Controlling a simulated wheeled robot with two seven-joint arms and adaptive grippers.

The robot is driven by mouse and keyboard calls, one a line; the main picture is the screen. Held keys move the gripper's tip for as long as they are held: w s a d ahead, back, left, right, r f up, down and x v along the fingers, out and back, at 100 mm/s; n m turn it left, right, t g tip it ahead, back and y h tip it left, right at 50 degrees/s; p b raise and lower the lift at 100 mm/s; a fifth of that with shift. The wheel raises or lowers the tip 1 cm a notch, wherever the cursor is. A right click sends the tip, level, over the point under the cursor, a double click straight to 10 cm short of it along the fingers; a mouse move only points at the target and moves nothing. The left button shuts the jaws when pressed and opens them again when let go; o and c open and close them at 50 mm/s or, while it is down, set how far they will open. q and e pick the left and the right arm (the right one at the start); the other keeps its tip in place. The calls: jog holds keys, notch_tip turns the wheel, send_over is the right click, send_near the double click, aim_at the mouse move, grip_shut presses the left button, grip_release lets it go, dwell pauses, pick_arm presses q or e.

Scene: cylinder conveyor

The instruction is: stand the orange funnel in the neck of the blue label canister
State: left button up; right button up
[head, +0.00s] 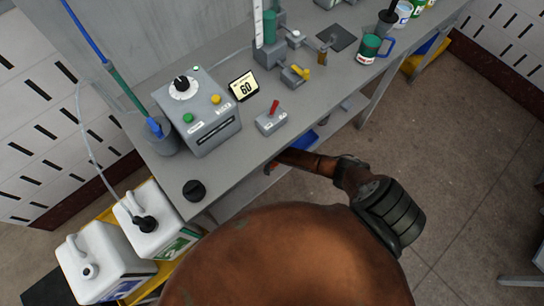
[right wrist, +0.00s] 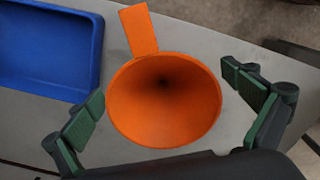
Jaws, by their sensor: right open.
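The orange funnel (right wrist: 164,100) fills the middle of the right wrist view, wide mouth towards the camera, with a flat tab at its upper rim. My right gripper (right wrist: 178,113) is open, one finger on each side of the funnel, with gaps left and right. In the head view my right arm reaches under the bench, and its gripper is hidden there. A white canister (head: 88,250) at the lower left has an uncapped neck (head: 90,271); its label is seen edge-on, probably the blue label canister. My left gripper is not in view.
A second white canister (head: 146,205) beside it has a green label, black cap and tube. A black cap (head: 194,190) lies on the bench (head: 240,165). A blue tray (right wrist: 45,45) lies left of the funnel. The bench edge overhangs my right arm.

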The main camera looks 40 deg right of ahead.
jog(key=shift+r, duration=0.1)
jog(key=c, duration=1.3)
